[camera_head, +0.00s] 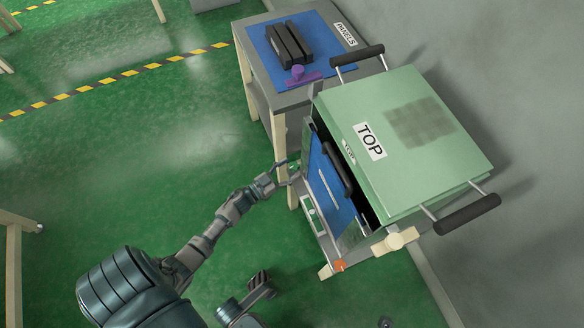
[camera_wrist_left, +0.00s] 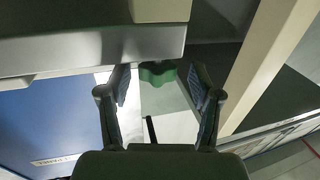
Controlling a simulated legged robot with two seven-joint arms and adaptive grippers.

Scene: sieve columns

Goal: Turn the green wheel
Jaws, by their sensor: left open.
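The green wheel (camera_wrist_left: 157,73) is a small lobed knob under the edge of the machine in the left wrist view. It lies between the fingertips of my left gripper (camera_wrist_left: 160,86), with a visible gap on each side. Its upper part is partly hidden by the grey edge above it. In the head view my left gripper (camera_head: 284,171) is at the near left side of the green-topped machine (camera_head: 440,165), and the wheel there is too small to make out clearly. My left gripper is open and empty. My right gripper is not in view.
The machine has a blue front panel (camera_head: 329,185) with a black handle (camera_head: 337,167). A wooden leg (camera_wrist_left: 268,60) stands close right of the left gripper. A side table with a blue mat (camera_head: 328,37) holds black bars (camera_head: 290,44) and a purple piece (camera_head: 299,75). Open green floor lies left.

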